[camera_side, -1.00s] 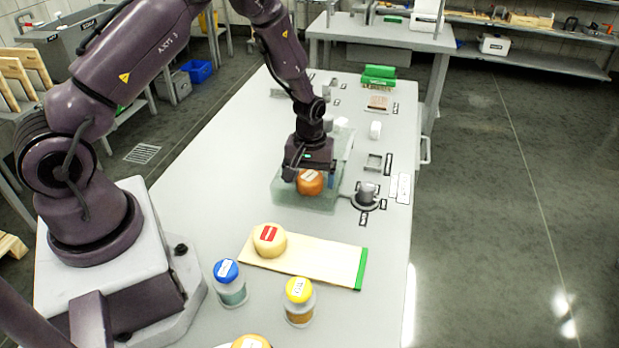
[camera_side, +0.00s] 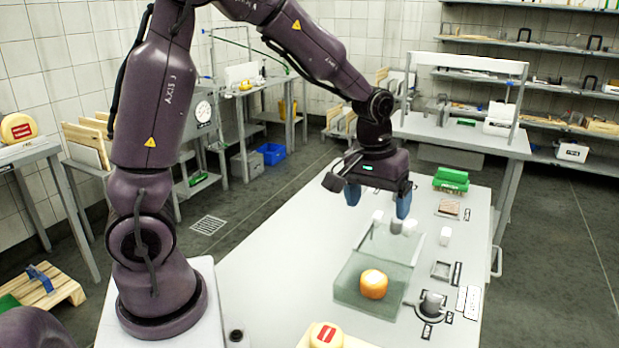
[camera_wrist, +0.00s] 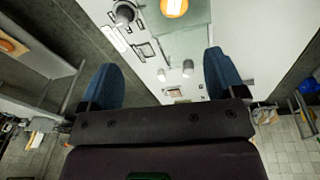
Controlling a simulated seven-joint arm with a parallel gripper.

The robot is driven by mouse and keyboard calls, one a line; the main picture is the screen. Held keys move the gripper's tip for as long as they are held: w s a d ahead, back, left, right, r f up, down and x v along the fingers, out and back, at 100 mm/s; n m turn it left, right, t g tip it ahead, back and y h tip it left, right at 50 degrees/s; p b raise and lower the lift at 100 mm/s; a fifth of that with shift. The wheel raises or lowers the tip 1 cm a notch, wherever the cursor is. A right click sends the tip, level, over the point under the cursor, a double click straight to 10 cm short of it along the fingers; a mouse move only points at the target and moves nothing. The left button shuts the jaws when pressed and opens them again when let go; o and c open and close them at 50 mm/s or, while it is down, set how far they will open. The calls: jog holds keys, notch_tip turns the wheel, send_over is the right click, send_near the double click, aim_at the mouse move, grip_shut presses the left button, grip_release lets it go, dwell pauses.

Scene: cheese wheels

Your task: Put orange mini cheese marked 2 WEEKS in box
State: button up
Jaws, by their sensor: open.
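The orange mini cheese (camera_side: 374,284) sits inside the clear greenish box (camera_side: 347,290) on the table; its marking cannot be read in this view. In the wrist view the orange cheese (camera_wrist: 174,8) shows at the top edge, with the clear box (camera_wrist: 182,44) below it. My gripper (camera_side: 378,205) is open and empty, raised above the far end of the box. Its blue fingers are wide apart in the wrist view (camera_wrist: 160,80), with nothing between them.
A pale cheese with a red label (camera_side: 326,336) stands at the bottom edge of the side view. Small white items (camera_side: 445,235), a grey round device (camera_side: 432,305) and green blocks (camera_side: 451,179) stand on the table's right side. The table's left part is clear.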

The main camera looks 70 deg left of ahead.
jog(key=s+d+r+m+t, duration=0.2)
jog(key=s+r, duration=0.3)
jog(key=s, duration=0.3)
jog(key=s+d+r+m+t, duration=0.2)
jog(key=s+r+m, duration=0.3)
jog(key=s, duration=0.3)
jog(key=shift+s+d+r, duration=0.3)
jog(key=shift+d+r, duration=0.35)
jog(key=shift+d, duration=0.1)
